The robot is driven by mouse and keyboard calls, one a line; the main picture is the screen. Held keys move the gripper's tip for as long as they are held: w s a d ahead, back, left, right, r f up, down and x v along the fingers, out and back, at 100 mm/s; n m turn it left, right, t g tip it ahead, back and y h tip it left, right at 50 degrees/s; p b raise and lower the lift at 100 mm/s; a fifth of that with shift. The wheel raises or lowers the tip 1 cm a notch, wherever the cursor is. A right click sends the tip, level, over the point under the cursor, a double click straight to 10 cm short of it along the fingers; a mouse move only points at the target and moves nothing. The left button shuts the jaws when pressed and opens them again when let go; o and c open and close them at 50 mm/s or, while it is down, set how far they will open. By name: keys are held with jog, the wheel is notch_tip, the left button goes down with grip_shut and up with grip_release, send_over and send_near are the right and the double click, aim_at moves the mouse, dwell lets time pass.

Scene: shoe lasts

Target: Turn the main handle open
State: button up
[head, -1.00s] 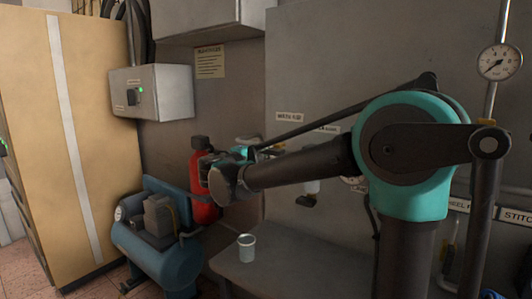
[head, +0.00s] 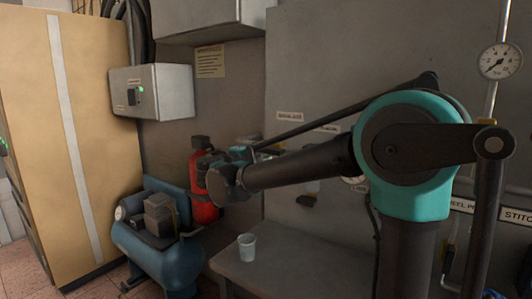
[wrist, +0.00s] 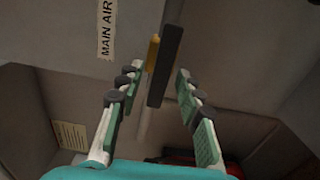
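In the wrist view the main handle appears as a long dark bar (wrist: 168,62) with a yellow-orange piece (wrist: 153,52) along its left side. It stands out from the grey panel beside a label reading MAIN AIR (wrist: 107,27). My gripper (wrist: 157,74) is open, its two green-padded fingers on either side of the lower end of the bar. The fingers show no clear contact with it. In the head view my gripper (head: 236,156) is small and partly hidden by my wrist, and I cannot make out the handle there.
A red extinguisher (head: 205,208) stands behind my wrist. A blue compressor (head: 165,250) is on the floor at left, beside a tan cabinet (head: 75,140). A grey bench (head: 285,265) below my arm holds a pale cup (head: 247,247). A gauge (head: 500,61) is at upper right.

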jog(key=v, duration=1.1)
jog(key=shift+s, duration=0.1)
